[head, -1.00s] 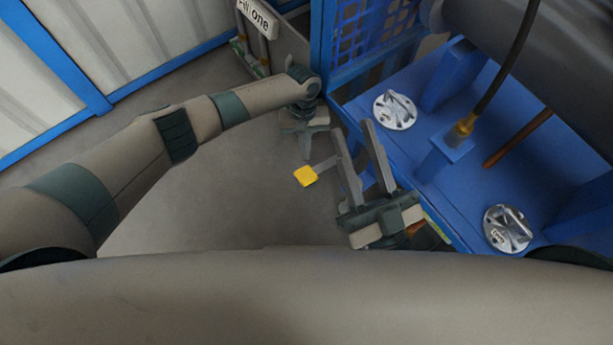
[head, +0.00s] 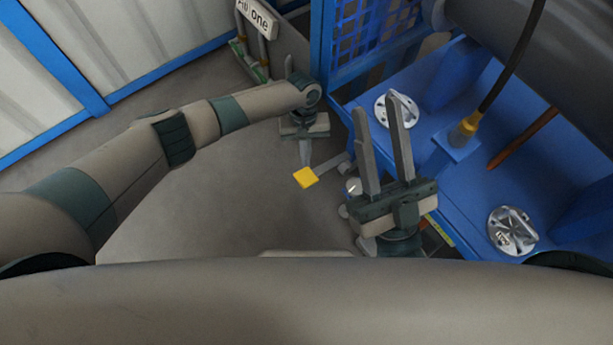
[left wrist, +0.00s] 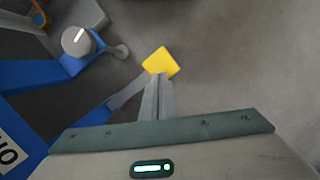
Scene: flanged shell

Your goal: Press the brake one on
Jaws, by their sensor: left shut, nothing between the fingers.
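The yellow pedal (head: 305,178) sits on the end of a grey lever (head: 334,168), low beside the blue frame. It also shows in the left wrist view (left wrist: 160,62). My left gripper (head: 305,161) points down, its fingers together and empty. In the left wrist view its fingertips (left wrist: 158,78) overlap the pedal's near edge; I cannot tell whether they touch it. My right gripper (head: 377,104) is open and empty, its fingers spread, to the right of the pedal and in front of the blue frame.
The blue machine bed (head: 455,195) with round metal fittings (head: 511,229) and a black hose (head: 510,62) stands at the right. A sign reading "one" (head: 259,20) is at the top. A grey knob (left wrist: 79,41) is left of the pedal. Grey floor (head: 215,200) is clear at left.

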